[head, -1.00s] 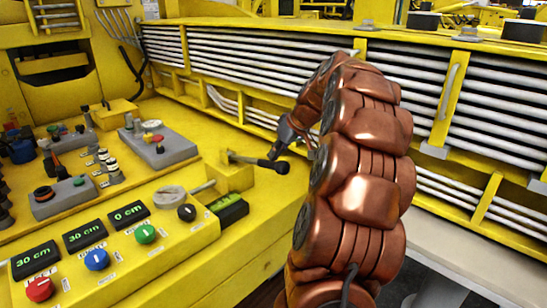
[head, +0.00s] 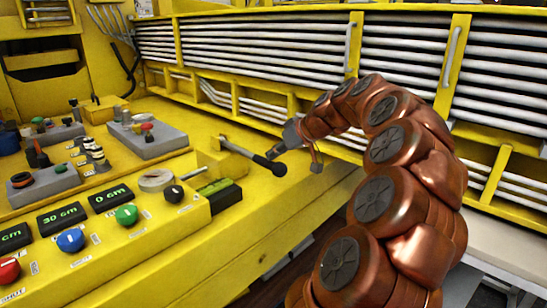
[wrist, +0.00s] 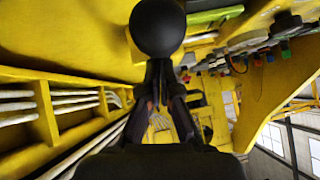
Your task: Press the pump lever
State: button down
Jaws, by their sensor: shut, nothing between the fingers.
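The rod slants down to the right in the head view. My gripper (head: 271,153) is shut and empty, with its tips right by the knob. In the wrist view the knob (wrist: 157,28) stands large just beyond the shut fingertips (wrist: 160,68). I cannot tell whether they touch it.
The yellow control panel (head: 150,235) carries several coloured knobs and green displays. A grey switch box (head: 150,138) sits behind it. Yellow-framed racks of white pipes (head: 260,45) run along the back. The yellow surface (head: 270,215) in front of the lever is clear.

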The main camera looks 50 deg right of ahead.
aim_at(274, 163)
jog(key=shift+s+a+f+t+b, duration=0.15)
jog(key=shift+f+t+b, duration=0.35)
jog(key=shift+f+b, duration=1.05)
jog(key=shift+a+f, duration=0.1)
jog(key=shift+f, duration=0.05)
jog(key=shift+r, duration=0.55)
jog(key=s+d+r, duration=0.2)
jog(key=s+r, duration=0.6)
jog(key=r, duration=0.2)
jog(key=shift+d+r, duration=0.25)
jog(key=shift+r, duration=0.15)
